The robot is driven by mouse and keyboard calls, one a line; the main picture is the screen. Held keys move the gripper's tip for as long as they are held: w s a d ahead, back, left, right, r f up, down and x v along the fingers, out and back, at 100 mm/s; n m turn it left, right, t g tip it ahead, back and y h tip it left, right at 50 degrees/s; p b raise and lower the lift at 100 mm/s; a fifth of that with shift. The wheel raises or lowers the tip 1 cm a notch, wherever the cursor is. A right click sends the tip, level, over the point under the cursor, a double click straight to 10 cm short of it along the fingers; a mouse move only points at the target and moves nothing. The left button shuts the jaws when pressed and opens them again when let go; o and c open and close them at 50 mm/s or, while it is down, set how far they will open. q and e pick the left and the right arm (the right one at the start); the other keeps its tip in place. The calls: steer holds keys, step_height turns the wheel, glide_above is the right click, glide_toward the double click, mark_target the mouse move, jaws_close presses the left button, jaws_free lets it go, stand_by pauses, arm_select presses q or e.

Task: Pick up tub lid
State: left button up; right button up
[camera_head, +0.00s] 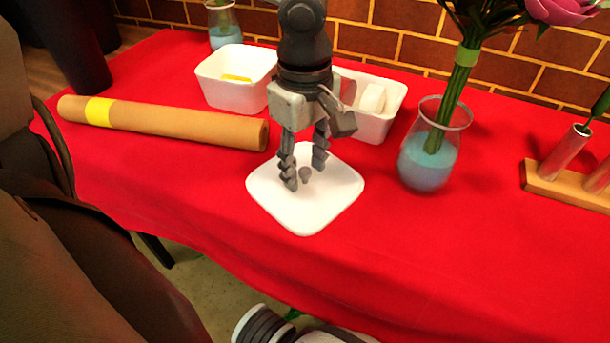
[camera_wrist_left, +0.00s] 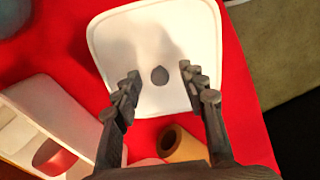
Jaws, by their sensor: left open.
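The tub lid (camera_head: 330,197) is a white rounded square lying flat on the red table, with a small grey knob (camera_head: 305,174) at its middle. In the left wrist view the lid (camera_wrist_left: 120,45) fills the upper middle, and its knob (camera_wrist_left: 159,75) lies between and beyond the fingertips. My left gripper (camera_head: 305,172) points down over the lid, its fingers open on either side of the knob; it also shows in the left wrist view (camera_wrist_left: 159,80). The fingers hold nothing. Whether the fingertips touch the lid cannot be told. My right gripper is not seen.
Two white tubs, one left (camera_head: 232,82) and one right (camera_head: 385,125), stand behind the gripper. A brown paper roll (camera_head: 180,124) lies left. A glass vase with blue water (camera_head: 428,165) and a wooden rack (camera_head: 565,190) stand right. The front right cloth (camera_head: 450,260) is clear.

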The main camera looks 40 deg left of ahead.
arm_select(q)
jaws_close()
